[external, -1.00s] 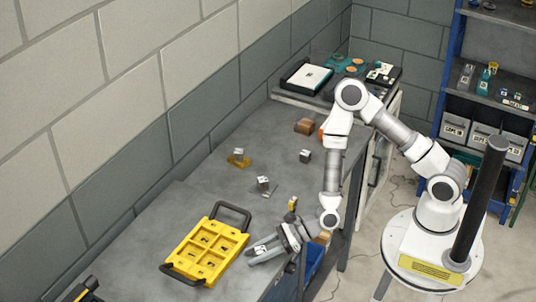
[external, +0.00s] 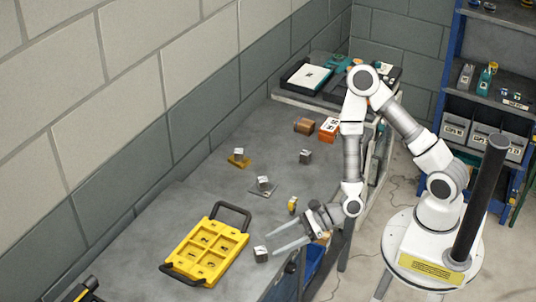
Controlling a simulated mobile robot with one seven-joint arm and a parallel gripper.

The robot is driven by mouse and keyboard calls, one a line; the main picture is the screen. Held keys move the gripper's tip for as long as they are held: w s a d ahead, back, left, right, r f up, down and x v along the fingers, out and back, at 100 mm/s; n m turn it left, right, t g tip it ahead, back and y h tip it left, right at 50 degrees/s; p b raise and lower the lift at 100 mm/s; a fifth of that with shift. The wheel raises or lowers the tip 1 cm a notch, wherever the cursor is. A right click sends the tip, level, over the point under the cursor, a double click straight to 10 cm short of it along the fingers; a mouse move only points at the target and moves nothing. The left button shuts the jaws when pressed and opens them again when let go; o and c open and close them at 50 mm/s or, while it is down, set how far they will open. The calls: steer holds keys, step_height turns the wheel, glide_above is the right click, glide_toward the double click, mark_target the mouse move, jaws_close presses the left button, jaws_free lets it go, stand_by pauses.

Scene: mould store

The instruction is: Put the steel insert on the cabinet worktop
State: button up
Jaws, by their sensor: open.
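Small steel-grey blocks with pale tops lie on the grey bench (external: 150,228); which one is the steel insert I cannot tell for sure. One block (external: 261,254) sits beside the yellow tray, just beyond my fingertips. Another block (external: 305,156) stands alone farther back. A third block (external: 263,181) is on a thin grey plate, and one more (external: 239,152) is on a brass-coloured piece. My gripper (external: 272,243) is open and empty, its two long fingers pointing left toward the nearest block. A raised cabinet worktop (external: 284,93) shows at the far end of the bench.
A yellow tray (external: 212,236) with black handles lies left of my gripper. A small yellow piece (external: 292,204) lies behind my gripper. A brown block (external: 304,126) and orange box (external: 329,129) stand farther back. Cases and coloured items cover much of the raised worktop.

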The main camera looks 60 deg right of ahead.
steer(key=shift+r+p+v, duration=0.25)
steer(key=shift+p+v, duration=0.15)
steer(key=shift+v, duration=0.85)
steer(key=shift+d+r+p, duration=0.1)
steer(key=shift+p, duration=1)
steer(key=shift+s+d+r+p, duration=0.2)
steer(key=shift+d+p, duration=0.05)
steer(key=shift+p, duration=0.75)
steer(key=shift+s+d+p, duration=0.3)
steer(key=shift+s+p, duration=0.05)
steer(key=shift+p, duration=0.8)
steer(key=shift+s+d+p, duration=0.15)
steer(key=shift+s+p, duration=0.05)
steer(key=shift+p, duration=0.2)
